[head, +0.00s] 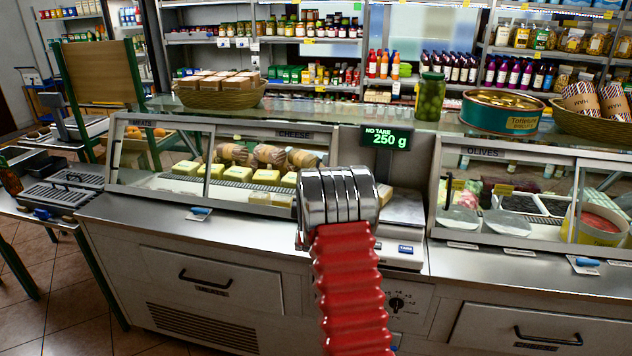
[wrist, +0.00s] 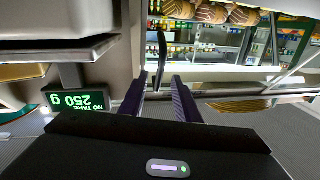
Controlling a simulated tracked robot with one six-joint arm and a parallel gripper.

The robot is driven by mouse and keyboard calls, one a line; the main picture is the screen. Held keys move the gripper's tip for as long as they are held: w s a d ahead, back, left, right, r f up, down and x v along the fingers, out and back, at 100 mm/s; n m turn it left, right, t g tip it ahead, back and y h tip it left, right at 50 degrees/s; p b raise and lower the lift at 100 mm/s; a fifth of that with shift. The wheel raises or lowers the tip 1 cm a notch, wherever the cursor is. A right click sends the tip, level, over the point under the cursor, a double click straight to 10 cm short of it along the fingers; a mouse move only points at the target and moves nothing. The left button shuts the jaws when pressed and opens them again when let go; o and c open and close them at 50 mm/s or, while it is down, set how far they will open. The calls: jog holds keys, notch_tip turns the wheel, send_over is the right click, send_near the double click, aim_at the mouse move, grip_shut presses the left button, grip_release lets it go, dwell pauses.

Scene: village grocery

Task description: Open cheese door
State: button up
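The cheese case, marked by a CHEESE label (head: 294,134), stands left of centre in the head view, with yellow cheese blocks (head: 266,177) behind its glass. I cannot tell whether the glass cheese door (head: 245,160) is fully shut. My arm covers the case's right end and hides my gripper in the head view. In the wrist view my gripper (wrist: 158,84) is open, its two purple fingers apart. A dark upright bar (wrist: 162,62), which looks like a handle, shows in the gap between the fingertips; I see no clear contact.
A scale (head: 400,215) stands right of the case, under a display (head: 386,138) reading 250 g; the display shows close by in the wrist view (wrist: 77,101). The olives case (head: 530,190) is at the right. A basket (head: 222,95) and a tin (head: 502,110) stand on the upper shelf.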

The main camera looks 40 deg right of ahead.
jog(key=shift+x, duration=3.3)
jog(key=shift+c, duration=0.2)
grip_shut()
